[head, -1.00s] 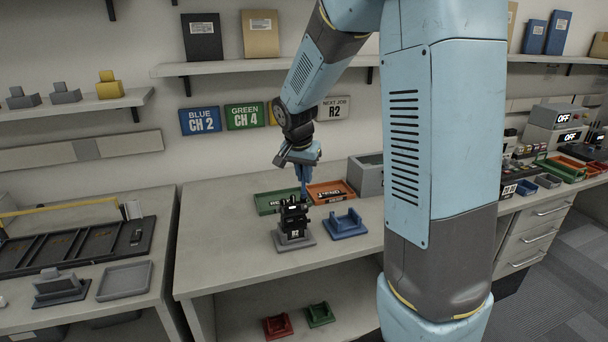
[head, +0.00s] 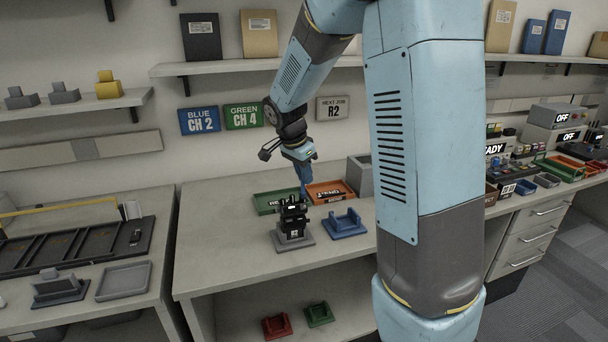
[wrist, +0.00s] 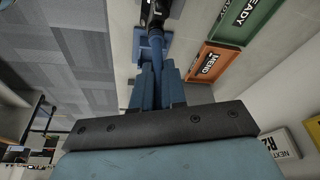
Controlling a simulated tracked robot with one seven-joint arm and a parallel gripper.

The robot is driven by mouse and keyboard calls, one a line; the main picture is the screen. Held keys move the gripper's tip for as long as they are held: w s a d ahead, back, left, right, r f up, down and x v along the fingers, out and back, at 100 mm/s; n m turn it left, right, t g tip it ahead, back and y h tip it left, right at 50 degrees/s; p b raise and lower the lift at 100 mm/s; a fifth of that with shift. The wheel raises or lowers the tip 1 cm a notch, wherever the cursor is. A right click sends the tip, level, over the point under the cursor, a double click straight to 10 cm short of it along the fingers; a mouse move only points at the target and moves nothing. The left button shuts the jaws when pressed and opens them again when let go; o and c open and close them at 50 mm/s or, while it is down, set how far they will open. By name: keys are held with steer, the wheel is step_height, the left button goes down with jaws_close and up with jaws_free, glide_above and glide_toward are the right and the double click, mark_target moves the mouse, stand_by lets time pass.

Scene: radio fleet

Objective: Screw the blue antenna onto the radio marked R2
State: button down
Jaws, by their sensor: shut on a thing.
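The black radio (head: 292,212) stands upright in a grey cradle (head: 293,242) on the bench, with a small white R2 label low on its front. My gripper (head: 304,174) is above the radio, pointing down. In the wrist view my gripper (wrist: 157,80) is shut on the blue antenna (wrist: 157,50), which reaches to the black radio (wrist: 153,14). The antenna's lower end is at the radio's top, but I cannot tell whether it is threaded in.
A blue cradle (head: 345,224) stands empty right of the radio. A green tray (head: 275,202) and an orange tray (head: 330,192) lie behind. A grey bin (head: 361,176) is at the back. Red (head: 277,326) and green (head: 319,314) cradles sit on the lower shelf.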

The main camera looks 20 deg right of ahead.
steer(key=shift+m, duration=0.8)
steer(key=c, duration=1.6)
jaws_free()
steer(key=o, duration=0.5)
steer(key=shift+r, duration=0.1)
steer(key=w+v, duration=0.1)
steer(key=v, duration=1.1)
steer(key=s+d+r+n+t+y, duration=0.1)
steer(key=s+n, duration=0.6)
steer(key=s, duration=0.7)
steer(key=s+d+r+n+t+y, duration=0.1)
steer(key=s+n+t+y, duration=0.1)
steer(key=s+n, duration=0.6)
steer(key=s+t, duration=0.1)
steer(key=s, duration=0.5)
steer(key=shift+d, duration=0.15)
